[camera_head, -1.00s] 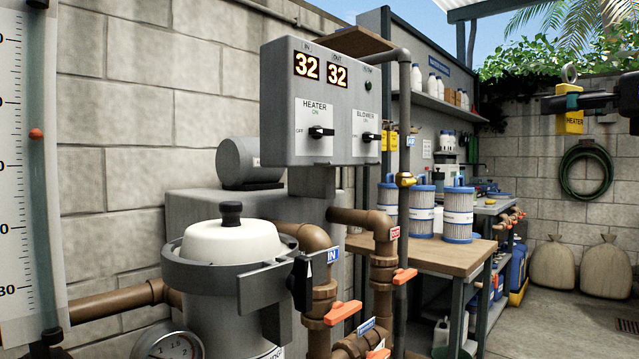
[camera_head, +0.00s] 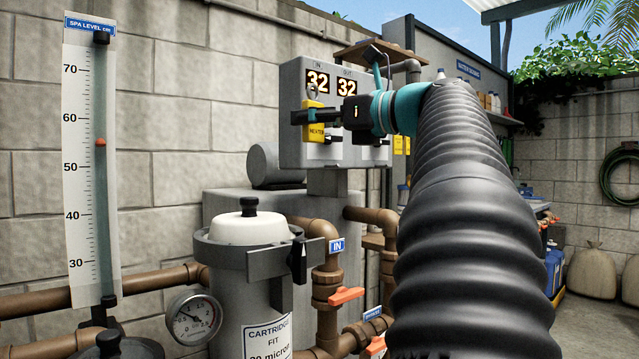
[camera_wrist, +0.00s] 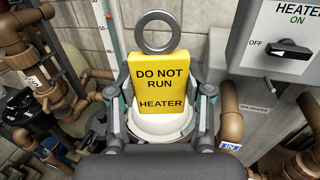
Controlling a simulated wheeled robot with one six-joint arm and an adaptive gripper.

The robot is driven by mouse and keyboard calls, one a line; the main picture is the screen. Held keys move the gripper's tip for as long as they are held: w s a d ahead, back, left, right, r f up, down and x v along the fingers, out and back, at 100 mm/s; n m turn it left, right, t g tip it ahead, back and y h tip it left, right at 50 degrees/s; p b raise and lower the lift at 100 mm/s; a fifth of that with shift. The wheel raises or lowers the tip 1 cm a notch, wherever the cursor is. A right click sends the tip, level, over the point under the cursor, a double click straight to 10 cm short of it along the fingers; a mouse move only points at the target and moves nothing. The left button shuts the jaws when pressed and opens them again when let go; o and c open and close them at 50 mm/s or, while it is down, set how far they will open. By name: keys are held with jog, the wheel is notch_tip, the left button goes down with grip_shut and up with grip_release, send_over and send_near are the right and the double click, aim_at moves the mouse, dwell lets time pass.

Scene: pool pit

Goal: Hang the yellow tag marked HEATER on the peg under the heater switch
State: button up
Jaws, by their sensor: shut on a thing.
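The yellow tag (camera_head: 315,131) reads DO NOT RUN HEATER in the wrist view (camera_wrist: 164,82) and has a grey ring (camera_wrist: 160,32) at its top. My gripper (camera_head: 313,117) is shut on the tag, one finger at each side, and holds it upright in the air. In the head view the tag overlaps the left part of the grey control box (camera_head: 292,90) and covers much of the heater panel. The heater switch (camera_wrist: 288,47) shows in the wrist view at upper right, to the right of the tag.
The white-lidded filter housing (camera_head: 249,230) stands below the box. Brown pipes with orange valve handles (camera_head: 346,295) run beside it. The spa level gauge (camera_head: 90,160) stands at left. My arm hides much of the shelf and bench at right.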

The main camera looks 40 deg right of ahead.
jog(key=w+d+f+m+t+h+b, duration=0.1)
jog(key=w+d+f+m+h, duration=0.15)
jog(key=d+f, duration=0.45)
jog(key=w+d+f+m+h+b, duration=0.15)
jog(key=w+d+f, duration=0.3)
jog(key=d, duration=0.55)
jog(key=shift+n+h, duration=0.4)
jog(key=shift+w+a+f, duration=0.1)
jog(key=shift+w+a, duration=0.1)
jog(key=shift+w, duration=1.15)
jog(key=shift+w+a+f, duration=0.15)
jog(key=shift+w+a, duration=0.05)
jog(key=shift+w, duration=1.2)
jog(key=shift+w+a+f, duration=0.1)
jog(key=shift+w+a, duration=0.1)
jog(key=shift+w, duration=1.15)
jog(key=shift+w+f+p, duration=0.35)
jog(key=shift+w+f, duration=0.05)
jog(key=shift+w, duration=0.1)
jog(key=shift+f, duration=0.1)
jog(key=o, duration=1.1)
